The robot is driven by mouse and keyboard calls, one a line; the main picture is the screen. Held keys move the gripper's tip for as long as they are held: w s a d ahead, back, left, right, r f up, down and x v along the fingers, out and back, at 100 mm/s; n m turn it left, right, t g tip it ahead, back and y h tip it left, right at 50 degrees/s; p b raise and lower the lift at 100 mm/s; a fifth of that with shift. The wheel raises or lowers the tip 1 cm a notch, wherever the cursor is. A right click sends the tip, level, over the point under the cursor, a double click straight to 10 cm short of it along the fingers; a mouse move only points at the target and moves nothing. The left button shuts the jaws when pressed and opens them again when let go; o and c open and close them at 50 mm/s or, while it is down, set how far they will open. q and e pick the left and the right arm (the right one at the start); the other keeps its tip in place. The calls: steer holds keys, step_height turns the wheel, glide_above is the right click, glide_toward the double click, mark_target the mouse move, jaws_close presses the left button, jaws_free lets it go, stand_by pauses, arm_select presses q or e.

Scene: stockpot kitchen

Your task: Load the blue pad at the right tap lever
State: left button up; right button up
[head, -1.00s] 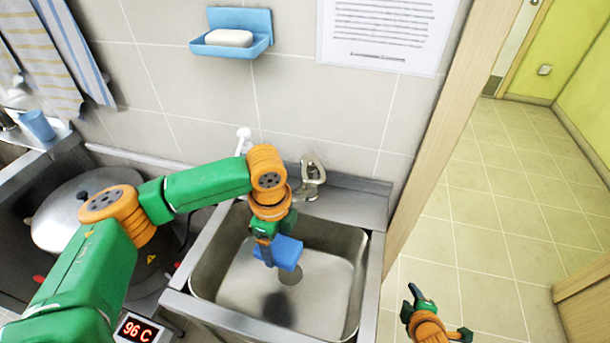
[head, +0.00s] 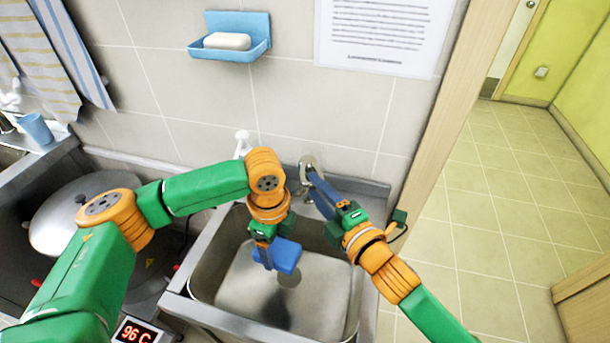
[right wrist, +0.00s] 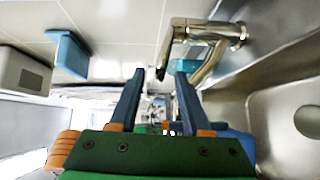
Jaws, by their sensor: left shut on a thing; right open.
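The blue pad (head: 287,256) is in my left gripper (head: 272,258), held tilted over the sink basin. The metal tap (head: 306,162) stands at the sink's back edge, now partly hidden by my right gripper (head: 314,182). My right gripper is open, with its fingers reaching to the tap. In the right wrist view, the tap (right wrist: 206,36) is just ahead of and beside the right-hand finger. A thin metal part of it hangs in front of the gap between the open fingers (right wrist: 160,80). I cannot tell whether a finger touches it.
The steel sink (head: 330,318) lies below both grippers. A white fitting (head: 243,140) stands behind the left arm. A lidded pot (head: 75,212) is at the left. A soap dish (head: 262,45) hangs on the wall. A wooden post (head: 440,110) stands right of the sink.

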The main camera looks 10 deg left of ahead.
steer(key=x, duration=0.5)
steer(key=shift+w+a+f, duration=0.1)
steer(key=shift+w+a, duration=0.15)
